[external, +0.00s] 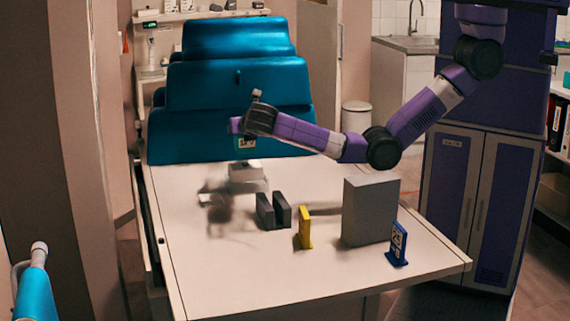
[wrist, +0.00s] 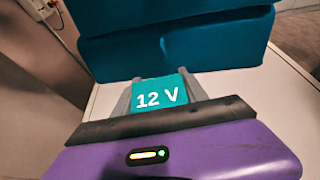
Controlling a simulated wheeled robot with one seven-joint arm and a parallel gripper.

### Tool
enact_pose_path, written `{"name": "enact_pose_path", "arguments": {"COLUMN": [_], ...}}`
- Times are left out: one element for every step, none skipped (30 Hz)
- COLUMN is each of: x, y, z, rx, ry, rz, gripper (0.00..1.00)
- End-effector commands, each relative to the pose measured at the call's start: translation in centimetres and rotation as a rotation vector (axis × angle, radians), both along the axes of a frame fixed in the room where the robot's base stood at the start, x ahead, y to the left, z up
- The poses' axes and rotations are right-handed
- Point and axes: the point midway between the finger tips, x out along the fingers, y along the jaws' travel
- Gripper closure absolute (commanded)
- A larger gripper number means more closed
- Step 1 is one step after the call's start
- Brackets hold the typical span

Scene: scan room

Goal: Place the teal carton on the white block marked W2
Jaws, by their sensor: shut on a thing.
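My gripper (external: 244,137) is above the far left part of the table, in front of the teal chair. It is shut on the teal carton (wrist: 158,95), which is marked "12 V" in white and sits between the two grey fingers in the wrist view. In the external view the carton (external: 246,143) shows as a small teal patch under the gripper. A white block (external: 246,174) stands on the table below the gripper, apart from the carton. No W2 mark on it is readable, and it is not visible in the wrist view.
A blurred patch (external: 218,206) hides part of the table (external: 220,275) at left. Two dark upright blocks (external: 273,211), a yellow upright piece (external: 305,228), a large grey box (external: 369,210) and a blue marked stand (external: 398,244) are to the right. The table's front is clear.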

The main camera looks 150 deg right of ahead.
Motion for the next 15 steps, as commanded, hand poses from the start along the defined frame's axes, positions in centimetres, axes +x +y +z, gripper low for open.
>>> {"name": "enact_pose_path", "arguments": {"x": [0.0, 0.0, 0.0, 0.0, 0.0, 0.0, 0.0, 0.0, 0.0, 0.0, 0.0, 0.0, 0.0, 0.0, 0.0], "y": [0.0, 0.0, 0.0, 0.0, 0.0, 0.0, 0.0, 0.0, 0.0, 0.0, 0.0, 0.0, 0.0, 0.0, 0.0], "z": [-0.2, -0.4, -0.7, -1.0, -1.4, -1.9, -2.4, -2.9, -3.5, -3.8, -4.1, -4.3, -4.4, -4.4, -4.4], "rx": [0.001, 0.001, 0.001, 0.001, 0.001, 0.002, 0.002, 0.002, 0.002, 0.001, 0.001, 0.0, 0.0, 0.0, -0.001], "ry": [0.001, 0.001, 0.001, 0.001, 0.001, 0.002, 0.002, 0.002, 0.002, 0.001, 0.001, 0.0, 0.0, 0.0, -0.001], "rz": [0.0, 0.0, 0.0, 0.0, 0.001, 0.001, 0.001, 0.0, 0.0, 0.001, 0.001, 0.001, 0.001, 0.001, 0.001], "gripper": [0.89, 0.89, 0.89, 0.89, 0.89, 0.89, 0.89, 0.89, 0.89, 0.89, 0.89, 0.89, 0.89, 0.89, 0.89]}}
